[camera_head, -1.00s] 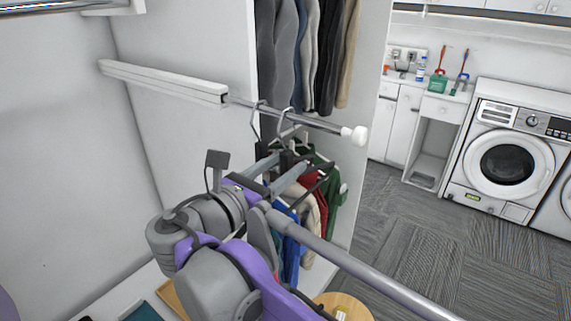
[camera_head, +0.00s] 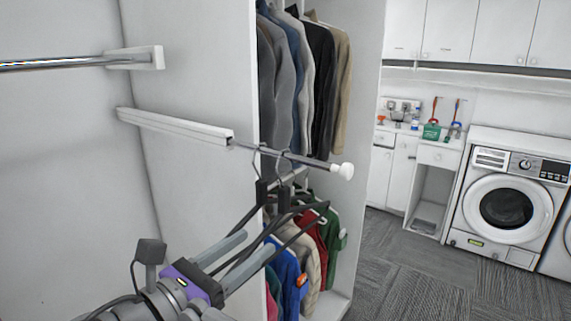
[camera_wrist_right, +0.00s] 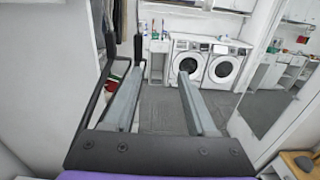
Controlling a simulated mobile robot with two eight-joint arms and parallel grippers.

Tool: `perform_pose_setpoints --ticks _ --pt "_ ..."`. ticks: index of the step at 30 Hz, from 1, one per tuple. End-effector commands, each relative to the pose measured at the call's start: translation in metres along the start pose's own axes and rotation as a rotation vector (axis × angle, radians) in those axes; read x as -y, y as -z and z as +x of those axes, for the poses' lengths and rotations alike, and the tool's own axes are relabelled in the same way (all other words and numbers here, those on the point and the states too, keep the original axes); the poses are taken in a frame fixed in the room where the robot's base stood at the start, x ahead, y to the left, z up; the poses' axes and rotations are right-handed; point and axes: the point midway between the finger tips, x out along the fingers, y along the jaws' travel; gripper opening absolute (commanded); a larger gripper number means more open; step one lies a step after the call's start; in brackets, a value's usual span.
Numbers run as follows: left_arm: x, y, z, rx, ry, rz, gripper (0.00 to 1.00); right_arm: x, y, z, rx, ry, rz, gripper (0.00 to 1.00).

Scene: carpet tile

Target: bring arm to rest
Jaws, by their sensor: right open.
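My right gripper (camera_head: 258,243) comes in from the bottom left in the head view. Its two grey fingers are apart and point toward the hanging hangers. Black hangers (camera_head: 284,197) hang by their hooks from the thin pull-out rod (camera_head: 290,156). Their arms slope down close to the fingers; I cannot tell whether they touch. In the right wrist view the gripper (camera_wrist_right: 160,74) is open with nothing between its fingers, and a dark hanger-like bar (camera_wrist_right: 96,88) shows left of the left finger. My left gripper is not in view.
Dark and tan jackets (camera_head: 316,85) hang above, and coloured clothes (camera_head: 308,245) hang below in the wardrobe. A white panel (camera_head: 195,65) stands beside them. A washing machine (camera_head: 505,205) is at the right. The carpet floor (camera_head: 400,280) is clear there.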

Motion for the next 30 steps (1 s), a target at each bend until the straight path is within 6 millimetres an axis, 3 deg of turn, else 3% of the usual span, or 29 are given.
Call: perform_pose_setpoints --ticks 1,6,8,12,15,18,21,25,30 --pt "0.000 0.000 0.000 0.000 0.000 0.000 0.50 0.014 0.018 0.019 -0.054 0.024 0.039 0.57" --pt "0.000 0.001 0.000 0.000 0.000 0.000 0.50 0.061 0.083 0.065 -0.258 0.115 0.229 0.57" --pt "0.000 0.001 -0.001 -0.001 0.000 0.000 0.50 0.082 0.110 0.078 -0.336 0.165 0.320 0.57" --pt "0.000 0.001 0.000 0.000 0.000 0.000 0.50 0.144 0.184 0.098 -0.535 0.344 0.624 0.57" --pt "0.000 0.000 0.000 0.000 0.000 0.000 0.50 0.193 0.245 0.095 -0.672 0.544 0.944 0.57" --pt "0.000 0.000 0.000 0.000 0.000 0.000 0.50 0.231 0.298 0.080 -0.766 0.782 1.321 0.57" --pt "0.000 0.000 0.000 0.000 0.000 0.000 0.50 0.254 0.337 0.063 -0.800 1.012 1.686 0.57" --pt "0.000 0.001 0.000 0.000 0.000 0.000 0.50 0.268 0.366 0.047 -0.785 1.245 2.063 0.57" --pt "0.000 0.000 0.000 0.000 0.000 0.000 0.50 0.272 0.379 0.040 -0.755 1.391 2.303 0.57"
